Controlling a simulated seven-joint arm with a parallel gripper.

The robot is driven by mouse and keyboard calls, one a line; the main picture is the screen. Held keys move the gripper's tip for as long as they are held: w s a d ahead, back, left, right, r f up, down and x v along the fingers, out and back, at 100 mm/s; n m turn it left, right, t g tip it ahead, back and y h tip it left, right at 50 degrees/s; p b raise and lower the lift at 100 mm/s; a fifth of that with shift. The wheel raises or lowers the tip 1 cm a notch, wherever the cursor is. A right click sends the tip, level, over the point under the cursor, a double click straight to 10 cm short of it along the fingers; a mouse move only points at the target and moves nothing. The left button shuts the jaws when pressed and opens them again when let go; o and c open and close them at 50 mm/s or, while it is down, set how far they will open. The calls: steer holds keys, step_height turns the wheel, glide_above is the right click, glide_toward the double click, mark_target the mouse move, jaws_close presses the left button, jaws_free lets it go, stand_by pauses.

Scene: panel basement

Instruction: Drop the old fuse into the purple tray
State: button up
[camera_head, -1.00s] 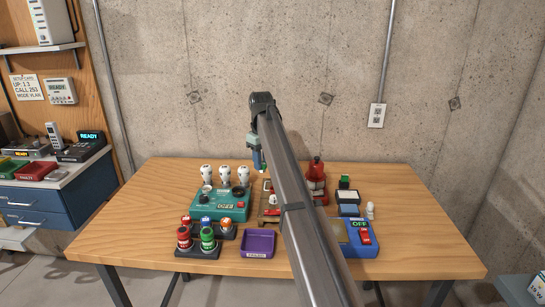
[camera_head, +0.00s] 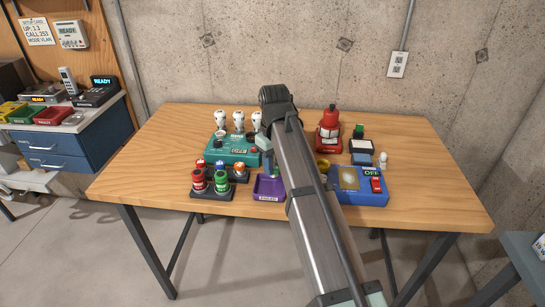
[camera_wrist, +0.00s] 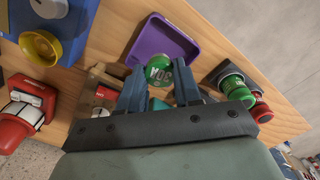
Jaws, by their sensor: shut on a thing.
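The old fuse, with a round green lettered end (camera_wrist: 160,69), is between the two blue fingers of my gripper (camera_wrist: 160,86) in the wrist view. The gripper is shut on it. The purple tray (camera_wrist: 178,32) lies just beyond the fuse in that view, with part of its floor and rim visible and empty. In the head view my gripper (camera_head: 272,165) is over the back right part of the purple tray (camera_head: 262,194), and my arm hides some of the area to its right. I cannot tell how high the fuse is above the tray.
Left of the tray stand dark holders with red (camera_head: 198,181), green (camera_head: 221,182) and other coloured cylinders. Behind is a teal box (camera_head: 232,150) with white bulbs. Right are a blue box (camera_head: 360,186) marked OFF and a red bottle-like device (camera_head: 329,131). The front table edge is close.

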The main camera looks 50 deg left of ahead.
mark_target(274, 167)
steer(key=shift+f, duration=2.95)
steer(key=o, duration=1.1)
steer(key=shift+r, duration=0.1)
step_height(274, 167, up, 14)
steer(key=shift+f, duration=0.15)
steer(key=shift+d+f, duration=0.1)
